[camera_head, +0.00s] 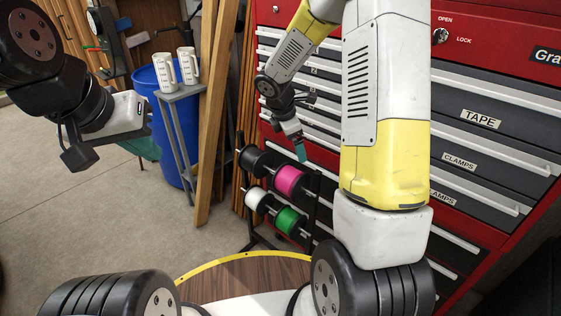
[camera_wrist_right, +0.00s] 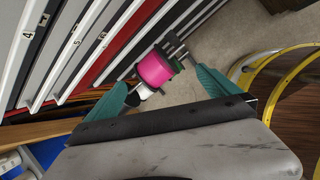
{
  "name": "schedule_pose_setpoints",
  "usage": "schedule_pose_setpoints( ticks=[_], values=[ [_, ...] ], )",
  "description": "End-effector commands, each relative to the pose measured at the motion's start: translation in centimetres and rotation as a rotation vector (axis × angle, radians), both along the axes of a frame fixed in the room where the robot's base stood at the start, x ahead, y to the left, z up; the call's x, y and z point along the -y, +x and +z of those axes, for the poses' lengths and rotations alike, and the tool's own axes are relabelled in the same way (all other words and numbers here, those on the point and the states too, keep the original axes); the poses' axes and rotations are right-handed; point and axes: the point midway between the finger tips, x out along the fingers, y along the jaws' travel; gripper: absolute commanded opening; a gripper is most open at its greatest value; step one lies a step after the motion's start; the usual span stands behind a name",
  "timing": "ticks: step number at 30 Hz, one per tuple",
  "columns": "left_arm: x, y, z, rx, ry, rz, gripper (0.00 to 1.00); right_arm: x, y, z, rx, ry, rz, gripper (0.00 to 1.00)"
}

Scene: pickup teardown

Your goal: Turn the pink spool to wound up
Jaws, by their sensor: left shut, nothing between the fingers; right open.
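The pink spool (camera_head: 288,180) sits at the upper right of a small dark rack in front of the red tool chest. It also shows in the right wrist view (camera_wrist_right: 154,69), between and beyond the fingertips. My right gripper (camera_wrist_right: 163,82) is open, its two teal fingers spread on either side of the spool, apparently without contact. In the head view my right gripper (camera_head: 300,150) is just above the pink spool. My left gripper (camera_head: 146,150) is shut and empty, well left of the rack. I cannot read the spool's winding state.
A black spool (camera_head: 254,160), a white spool (camera_head: 258,200) and a green spool (camera_head: 290,221) share the rack. The red tool chest (camera_head: 272,112) stands close behind. Floor is free at lower left.

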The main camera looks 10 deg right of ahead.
Motion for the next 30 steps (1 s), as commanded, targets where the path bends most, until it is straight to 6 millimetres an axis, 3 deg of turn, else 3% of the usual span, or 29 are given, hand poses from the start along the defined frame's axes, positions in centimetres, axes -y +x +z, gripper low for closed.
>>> schedule_pose_setpoints(
  ticks=[1, 3, 8, 14, 24, 30],
  values=[
    [0.0, 0.0, 0.0, 0.0, 0.0, 0.0, 0.0, -0.4, 1.0, -2.6, -0.043, -0.031, 0.09, 1.0],
    [0.0, 0.0, 0.0, 0.0, 0.0, 0.0, 0.0, -0.9, 2.3, -5.4, -0.084, -0.071, 0.21, 1.0],
    [0.0, 0.0, 0.0, 0.0, 0.0, 0.0, 0.0, -1.8, 3.9, -10.0, -0.147, -0.124, 0.399, 1.0],
    [0.0, 0.0, 0.0, 0.0, 0.0, 0.0, 0.0, -1.9, 4.6, -12.4, -0.172, -0.146, 0.474, 1.0],
    [0.0, 0.0, 0.0, 0.0, 0.0, 0.0, 0.0, -0.4, 5.8, -17.1, -0.17, -0.145, 0.472, 1.0],
    [0.0, 0.0, 0.0, 0.0, 0.0, 0.0, 0.0, 0.2, 6.3, -18.6, -0.169, -0.145, 0.472, 1.0]
  ],
)
